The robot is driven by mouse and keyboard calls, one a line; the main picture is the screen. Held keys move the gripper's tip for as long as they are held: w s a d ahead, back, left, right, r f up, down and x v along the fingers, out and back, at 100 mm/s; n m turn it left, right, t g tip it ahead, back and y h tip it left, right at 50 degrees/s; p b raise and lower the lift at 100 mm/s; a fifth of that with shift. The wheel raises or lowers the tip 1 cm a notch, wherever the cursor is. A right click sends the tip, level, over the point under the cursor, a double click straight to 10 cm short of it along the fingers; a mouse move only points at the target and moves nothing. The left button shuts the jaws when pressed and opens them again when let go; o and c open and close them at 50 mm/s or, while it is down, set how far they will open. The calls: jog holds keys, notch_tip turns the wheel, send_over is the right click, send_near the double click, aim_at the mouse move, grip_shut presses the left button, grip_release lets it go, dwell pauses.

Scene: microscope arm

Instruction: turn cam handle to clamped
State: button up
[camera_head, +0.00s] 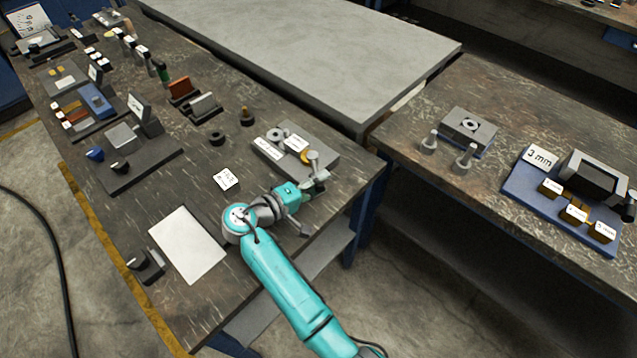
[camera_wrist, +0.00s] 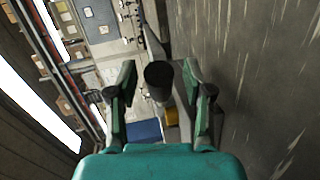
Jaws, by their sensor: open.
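The cam fixture is a grey plate (camera_head: 322,158) near the right corner of the left bench. It carries a round grey disc (camera_head: 276,135), white labels and a yellow part (camera_head: 305,157). A grey post with a knob-like top (camera_head: 313,156), apparently the cam handle, stands at its front edge. My gripper (camera_head: 318,180) is close to this post. In the wrist view my gripper (camera_wrist: 161,95) is open, with a dark round knob (camera_wrist: 158,75) between the fingers in the picture. Contact cannot be told. The yellow part (camera_wrist: 171,117) shows behind it.
A white label card (camera_head: 226,179), a dark ring (camera_head: 216,138) and a white sheet (camera_head: 188,245) lie on the left bench. Several fixtures stand farther back. A second bench at right holds a grey block (camera_head: 468,128) and a blue tray (camera_head: 530,205). A gap separates the benches.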

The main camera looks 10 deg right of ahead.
jog(key=v, duration=1.2)
jog(key=shift+f, duration=0.1)
